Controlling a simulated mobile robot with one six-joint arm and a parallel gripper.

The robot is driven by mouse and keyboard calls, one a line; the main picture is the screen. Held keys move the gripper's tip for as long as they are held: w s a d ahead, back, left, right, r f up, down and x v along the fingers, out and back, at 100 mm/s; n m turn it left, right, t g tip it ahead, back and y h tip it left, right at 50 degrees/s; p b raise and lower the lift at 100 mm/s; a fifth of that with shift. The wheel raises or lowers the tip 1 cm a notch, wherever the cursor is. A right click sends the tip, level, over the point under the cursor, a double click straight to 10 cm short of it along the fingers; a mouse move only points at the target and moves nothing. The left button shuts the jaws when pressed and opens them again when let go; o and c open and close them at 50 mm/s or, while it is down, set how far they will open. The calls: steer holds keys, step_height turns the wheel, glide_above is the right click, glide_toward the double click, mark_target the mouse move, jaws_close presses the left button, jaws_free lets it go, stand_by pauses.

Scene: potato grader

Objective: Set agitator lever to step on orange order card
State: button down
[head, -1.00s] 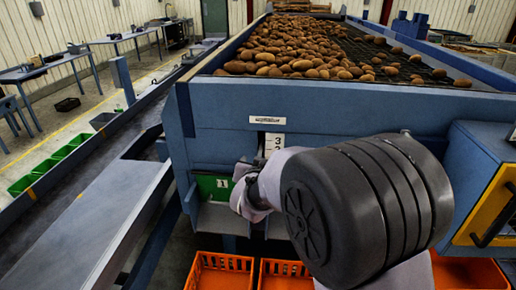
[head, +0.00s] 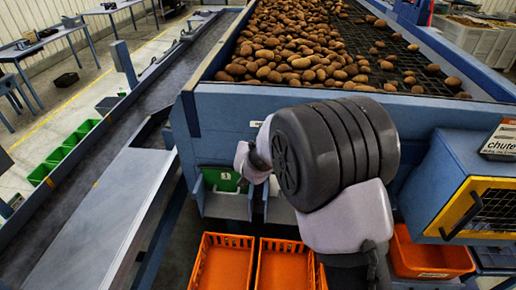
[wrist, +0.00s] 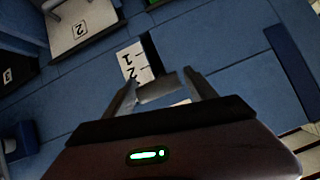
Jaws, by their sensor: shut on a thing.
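The agitator lever's grey handle (wrist: 157,92) shows in the wrist view between the fingers of my gripper (wrist: 162,88), which is shut on it. A white scale plate (wrist: 131,60) with the numbers 1 and 2 lies on the blue panel just behind the handle; its higher numbers are hidden. I cannot tell exactly which mark the lever stands at. In the head view my wrist and forearm cover the lever, the scale and the fingertips. I cannot make out an orange order card in either view.
Potatoes (head: 290,55) lie on the grader bed above the blue front panel (head: 225,110). A green chute flap (head: 221,178) is left of my arm. Orange crates (head: 222,262) stand below. A blue box with a yellow-framed door (head: 452,215) and a sign (head: 499,141) is at right.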

steer(key=shift+r, duration=0.15)
steer(key=shift+c, duration=1.4)
jaws_free()
steer(key=p+v, duration=0.2)
steer(key=v, duration=1.5)
steer(key=shift+s, duration=0.15)
